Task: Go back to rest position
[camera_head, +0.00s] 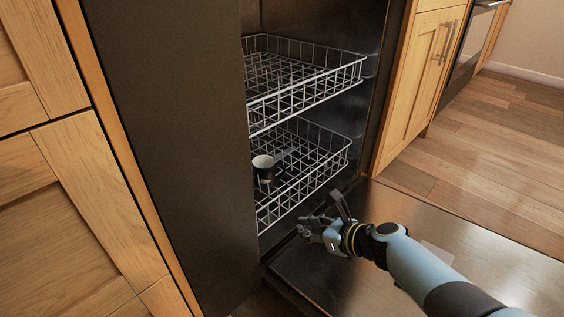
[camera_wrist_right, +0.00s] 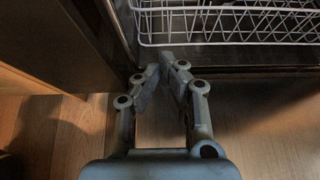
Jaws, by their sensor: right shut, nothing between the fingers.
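My right gripper (camera_head: 322,219) is in front of the open dishwasher, above its lowered door (camera_head: 440,235). It is shut and empty. In the right wrist view its fingers (camera_wrist_right: 167,68) come together near a white wire rack (camera_wrist_right: 230,38), with a gap to the rack. My left gripper is not in view.
The dishwasher holds an upper rack (camera_head: 325,88) and a lower rack (camera_head: 310,185). A small cup-like item with a handle (camera_head: 264,162) sits in the lower rack. Wooden cabinets (camera_head: 85,185) stand at left and right (camera_head: 420,75). Wooden floor (camera_head: 500,125) is clear at the right.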

